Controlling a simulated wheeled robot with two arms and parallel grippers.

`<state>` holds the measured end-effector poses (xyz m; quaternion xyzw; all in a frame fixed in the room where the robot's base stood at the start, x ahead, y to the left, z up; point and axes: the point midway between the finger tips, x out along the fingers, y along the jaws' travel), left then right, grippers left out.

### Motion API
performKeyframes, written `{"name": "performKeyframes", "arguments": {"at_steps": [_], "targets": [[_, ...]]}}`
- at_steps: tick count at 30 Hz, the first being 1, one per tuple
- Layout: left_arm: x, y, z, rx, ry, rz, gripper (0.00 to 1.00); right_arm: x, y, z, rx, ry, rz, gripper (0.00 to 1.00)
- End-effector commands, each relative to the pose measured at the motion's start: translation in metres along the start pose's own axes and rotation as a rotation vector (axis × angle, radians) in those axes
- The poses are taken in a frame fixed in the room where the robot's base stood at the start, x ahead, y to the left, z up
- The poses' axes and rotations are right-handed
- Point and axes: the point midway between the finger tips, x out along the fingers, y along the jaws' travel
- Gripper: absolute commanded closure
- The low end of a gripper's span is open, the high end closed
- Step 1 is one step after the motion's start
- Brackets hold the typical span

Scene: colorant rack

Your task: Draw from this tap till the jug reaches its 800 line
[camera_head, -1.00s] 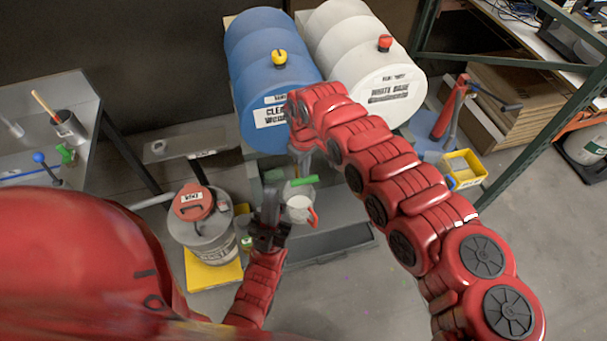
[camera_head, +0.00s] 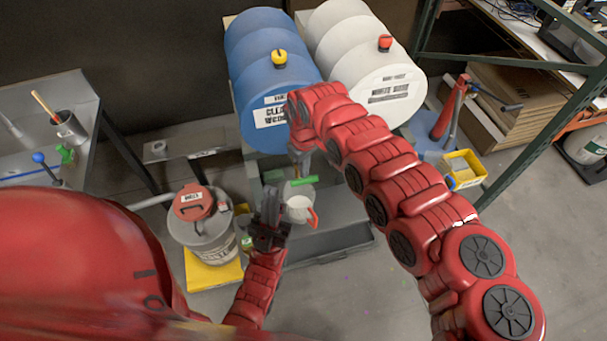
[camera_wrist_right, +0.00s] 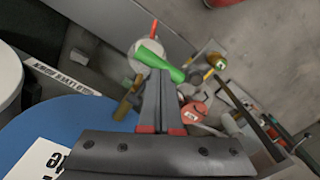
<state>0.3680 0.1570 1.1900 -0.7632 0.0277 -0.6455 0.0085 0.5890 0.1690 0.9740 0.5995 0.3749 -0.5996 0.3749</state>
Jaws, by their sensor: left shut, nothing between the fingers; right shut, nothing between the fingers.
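The blue drum (camera_head: 280,78) lies on its side at the back, its label facing front. A green tap lever (camera_head: 304,181) shows below the drum and also in the right wrist view (camera_wrist_right: 160,62). The pale jug (camera_head: 298,206) with an orange-red handle stands below the lever; it also shows partly behind the lever in the right wrist view (camera_wrist_right: 140,50). Its 800 line and liquid level cannot be read. My right gripper (camera_wrist_right: 157,75) is shut, its fingertips close at the lever; contact is unclear. My left gripper (camera_head: 270,195) is shut and empty, left of the jug.
A white drum (camera_head: 375,80) lies right of the blue one. A grey trough (camera_head: 335,242) is below the tap. A red-lidded waste can (camera_head: 200,225) stands on a yellow base at left. A yellow bin (camera_head: 465,168) is at right. The front floor is clear.

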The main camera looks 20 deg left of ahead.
Motion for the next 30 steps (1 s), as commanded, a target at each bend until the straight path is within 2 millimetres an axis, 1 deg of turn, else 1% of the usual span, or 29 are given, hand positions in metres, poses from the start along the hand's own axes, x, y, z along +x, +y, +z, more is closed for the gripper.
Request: {"name": "performKeyframes", "arguments": {"at_steps": [11,30], "targets": [[-0.002,0.000,0.000,0.000,0.000,0.000,1.00,0.002,0.000,0.000,0.000,0.000,0.000,1.00],[-0.017,0.001,0.003,0.000,0.000,0.000,1.00,0.021,0.000,0.000,0.000,0.000,0.000,1.00]]}}
